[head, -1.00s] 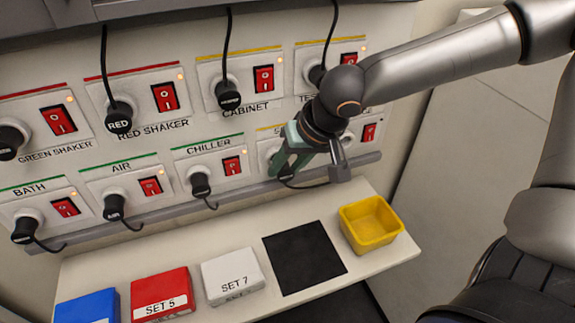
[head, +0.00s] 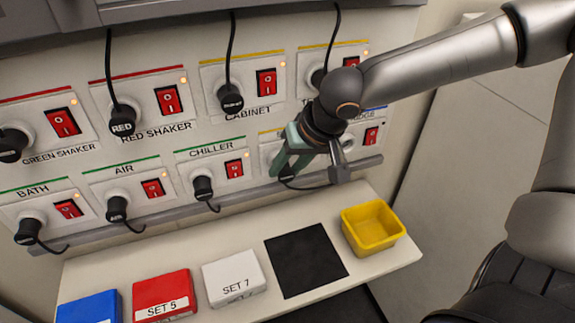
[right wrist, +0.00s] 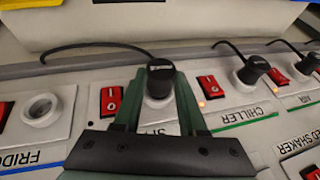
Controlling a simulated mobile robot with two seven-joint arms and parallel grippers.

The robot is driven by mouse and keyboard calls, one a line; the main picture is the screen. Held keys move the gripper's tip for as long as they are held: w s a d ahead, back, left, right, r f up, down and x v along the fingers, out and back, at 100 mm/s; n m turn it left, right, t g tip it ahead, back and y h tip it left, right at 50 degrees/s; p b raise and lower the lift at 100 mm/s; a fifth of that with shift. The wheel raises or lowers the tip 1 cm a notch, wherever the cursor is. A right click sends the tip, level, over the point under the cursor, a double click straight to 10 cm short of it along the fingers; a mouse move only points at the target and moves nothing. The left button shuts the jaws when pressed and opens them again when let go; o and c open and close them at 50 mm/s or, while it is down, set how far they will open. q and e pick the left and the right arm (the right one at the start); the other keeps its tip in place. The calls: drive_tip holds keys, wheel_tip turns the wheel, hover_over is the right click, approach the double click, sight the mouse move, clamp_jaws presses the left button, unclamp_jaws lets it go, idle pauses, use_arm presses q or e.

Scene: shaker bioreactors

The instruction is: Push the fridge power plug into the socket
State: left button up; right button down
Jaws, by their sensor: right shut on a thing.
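The fridge socket (right wrist: 40,108) is a round white socket on a panel marked FRIDG… in the right wrist view, with no plug in it. It also shows in the head view (head: 347,143), partly behind my right arm. My right gripper (head: 284,168) is at the neighbouring panel, whose label starts with SP. Its green fingers are shut on a black plug (right wrist: 159,82), seen between them in the right wrist view. The plug is at that panel's white socket; I cannot tell how deep it sits. Its end label is unreadable. My left gripper is not in view.
Other black plugs sit in the CHILLER (head: 203,187), AIR and BATH sockets and in the upper row. A grey rail (head: 150,214) runs below the sockets. The shelf below holds a yellow bin (head: 372,243), a black mat (head: 305,262) and labelled boxes.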

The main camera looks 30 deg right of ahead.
drive_tip(key=shift+w+d, duration=0.1)
drive_tip(key=shift+w, duration=0.4)
drive_tip(key=shift+c, duration=1.9)
unclamp_jaws()
drive_tip(key=p+v, duration=0.3)
drive_tip(key=v, duration=0.9)
drive_tip(key=shift+r, duration=0.3)
drive_tip(key=shift+s, duration=0.1)
drive_tip(key=shift+f, duration=0.1)
